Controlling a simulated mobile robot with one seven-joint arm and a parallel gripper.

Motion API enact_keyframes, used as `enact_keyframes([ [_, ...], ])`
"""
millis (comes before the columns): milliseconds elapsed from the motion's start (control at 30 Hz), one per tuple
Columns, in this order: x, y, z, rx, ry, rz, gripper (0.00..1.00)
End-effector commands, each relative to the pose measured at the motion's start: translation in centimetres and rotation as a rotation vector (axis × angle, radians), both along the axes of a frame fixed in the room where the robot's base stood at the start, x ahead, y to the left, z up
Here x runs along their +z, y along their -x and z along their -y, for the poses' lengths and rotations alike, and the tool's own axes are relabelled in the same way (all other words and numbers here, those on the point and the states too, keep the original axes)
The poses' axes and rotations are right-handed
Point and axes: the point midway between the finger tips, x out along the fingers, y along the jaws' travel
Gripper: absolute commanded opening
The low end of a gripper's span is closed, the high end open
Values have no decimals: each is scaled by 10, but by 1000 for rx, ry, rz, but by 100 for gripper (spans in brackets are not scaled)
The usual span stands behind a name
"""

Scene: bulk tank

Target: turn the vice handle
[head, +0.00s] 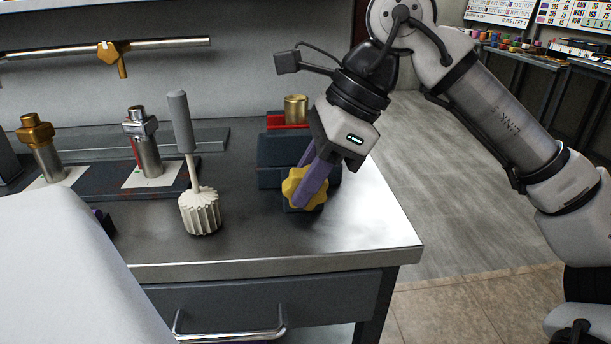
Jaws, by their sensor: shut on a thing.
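The vice (276,172) is a dark blue-grey block with a red part on top, near the right end of the metal bench. A brass cylinder (296,108) stands at its top. The vice handle (293,186) is a yellow, lobed knob at the vice's front. My gripper (312,190) comes down from the upper right, tilted, with its purple fingers at the knob. The fingers are shut on the knob and cover part of it. The far finger and the vice's right side are partly hidden by my gripper.
A white fluted brush-like tool (200,210) with a grey handle stands left of the vice. Two metal fittings, one brass-topped (40,145) and one silver (142,140), stand further left. The bench's front edge (300,262) has a drawer below. Open floor lies to the right.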

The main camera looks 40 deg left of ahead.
Motion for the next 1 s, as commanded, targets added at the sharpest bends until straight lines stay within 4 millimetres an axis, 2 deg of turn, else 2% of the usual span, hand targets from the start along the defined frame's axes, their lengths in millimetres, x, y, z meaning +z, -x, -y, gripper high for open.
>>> enact_keyframes([
  [333,-3,-4,3,1,-211,-249,0],
  [767,-1,-4,4,0,-242,-283,0],
  [800,-2,-4,4,0,-242,-283,27],
  [933,-1,-4,4,0,-242,-283,44],
  [1000,-1,-4,3,0,-241,-282,45],
])
